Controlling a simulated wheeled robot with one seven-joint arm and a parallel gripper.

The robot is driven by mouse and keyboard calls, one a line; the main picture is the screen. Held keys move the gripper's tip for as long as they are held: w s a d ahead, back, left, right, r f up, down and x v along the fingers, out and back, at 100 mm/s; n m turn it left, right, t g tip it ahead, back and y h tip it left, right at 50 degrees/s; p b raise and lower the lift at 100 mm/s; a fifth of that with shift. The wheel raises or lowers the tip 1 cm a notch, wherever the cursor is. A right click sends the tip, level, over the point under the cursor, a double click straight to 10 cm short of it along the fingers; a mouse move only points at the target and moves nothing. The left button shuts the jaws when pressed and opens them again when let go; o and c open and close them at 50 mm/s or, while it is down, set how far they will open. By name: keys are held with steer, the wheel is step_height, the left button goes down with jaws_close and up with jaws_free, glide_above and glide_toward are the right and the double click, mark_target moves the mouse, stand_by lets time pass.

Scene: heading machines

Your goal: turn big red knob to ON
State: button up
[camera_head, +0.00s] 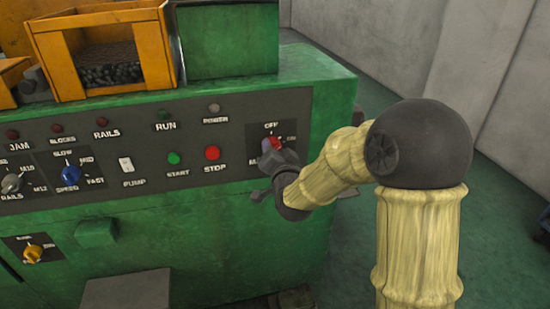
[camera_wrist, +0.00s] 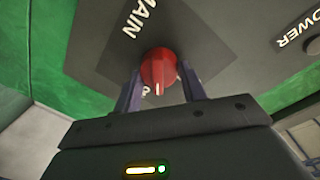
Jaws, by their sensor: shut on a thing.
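The big red knob (camera_head: 271,145) sits on a dark square plate at the right end of the control panel, partly hidden by my gripper in the head view. "OFF" is lettered above it and "ON" to its right. In the wrist view the red knob (camera_wrist: 159,68) has a white pointer line, and "MAIN" is lettered on its plate. My gripper (camera_wrist: 160,90) has one finger on each side of the knob and is shut on it. In the head view my gripper (camera_head: 273,158) reaches the knob from the lower right.
The green machine's panel carries a red STOP button (camera_head: 212,153), a green START button (camera_head: 174,158), a white PUMP switch (camera_head: 126,164) and a blue SPEED knob (camera_head: 70,174). A yellow bin (camera_head: 156,45) stands on top.

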steer(key=shift+m+y+b, duration=0.4)
steer(key=shift+m+b, duration=1.35)
steer(key=shift+m, duration=1.65)
steer(key=shift+r, duration=0.1)
steer(key=o, duration=1)
steer(key=shift+w, duration=0.15)
steer(key=shift+d, duration=0.1)
steer(key=shift+f, duration=0.2)
steer(key=shift+r+b+v, duration=0.15)
steer(key=shift+b+v, duration=0.6)
steer(key=shift+v, duration=2.1)
steer(key=shift+r+b+v, duration=0.15)
steer(key=shift+b+v, duration=0.6)
steer(key=shift+v, duration=2.15)
steer(key=shift+r+b+v, duration=0.15)
steer(key=shift+b+v, duration=0.6)
steer(key=shift+v, duration=2.1)
